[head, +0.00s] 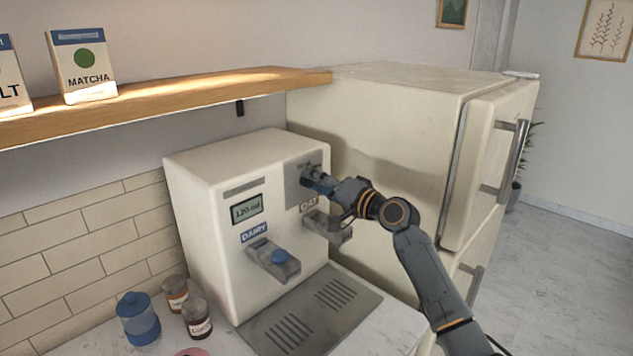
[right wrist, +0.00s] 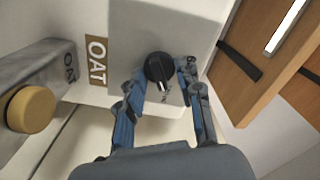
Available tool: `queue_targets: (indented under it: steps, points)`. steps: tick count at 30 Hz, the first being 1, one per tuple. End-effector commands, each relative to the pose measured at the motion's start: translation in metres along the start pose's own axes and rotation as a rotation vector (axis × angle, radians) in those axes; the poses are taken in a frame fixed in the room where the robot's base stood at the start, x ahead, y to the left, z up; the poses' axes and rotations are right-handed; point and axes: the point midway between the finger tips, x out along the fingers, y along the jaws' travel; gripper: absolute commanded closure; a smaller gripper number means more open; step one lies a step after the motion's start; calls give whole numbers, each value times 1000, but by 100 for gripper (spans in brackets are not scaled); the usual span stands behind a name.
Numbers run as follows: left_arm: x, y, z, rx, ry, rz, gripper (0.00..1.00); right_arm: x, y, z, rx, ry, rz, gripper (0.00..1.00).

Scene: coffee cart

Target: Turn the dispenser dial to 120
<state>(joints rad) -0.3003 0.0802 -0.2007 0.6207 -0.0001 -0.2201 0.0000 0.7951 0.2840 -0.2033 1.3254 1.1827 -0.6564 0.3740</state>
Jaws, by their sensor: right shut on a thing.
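The dispenser (head: 225,175) is a cream-white machine on the counter, with a small display (head: 247,208) that appears to read 120 ml. Its dial (right wrist: 159,67) is a round black knob with a pointer, on a grey panel beside the OAT label (right wrist: 96,62). My right gripper (right wrist: 163,74) is shut on the dial, one blue-grey finger on each side. In the head view my right gripper (head: 312,176) reaches the panel at the machine's upper right and hides most of the dial. My left gripper is not in view.
The DAIRY spout (head: 272,262) and a drip tray (head: 310,310) are at the machine's front. Several jars, including a blue-lidded one (head: 138,318), stand at left. A wooden shelf (head: 160,103) hangs above, and a cream fridge (head: 390,130) stands behind my right arm.

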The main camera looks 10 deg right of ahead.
Motion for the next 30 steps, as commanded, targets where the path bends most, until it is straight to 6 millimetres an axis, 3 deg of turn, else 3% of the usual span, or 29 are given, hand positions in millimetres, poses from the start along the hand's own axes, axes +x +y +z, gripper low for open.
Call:
queue_targets:
  steps: [7,8,11,23,30]
  points:
    - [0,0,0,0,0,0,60,0,1,0,0,-1,1,96]
    - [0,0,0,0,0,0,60,0,1,0,0,-1,1,63]
    - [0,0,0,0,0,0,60,0,1,0,-1,0,1,43]
    - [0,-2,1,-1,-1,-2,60,-5,0,0,-1,1,0,43]
    - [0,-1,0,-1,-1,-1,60,-46,2,0,-3,1,3,43]
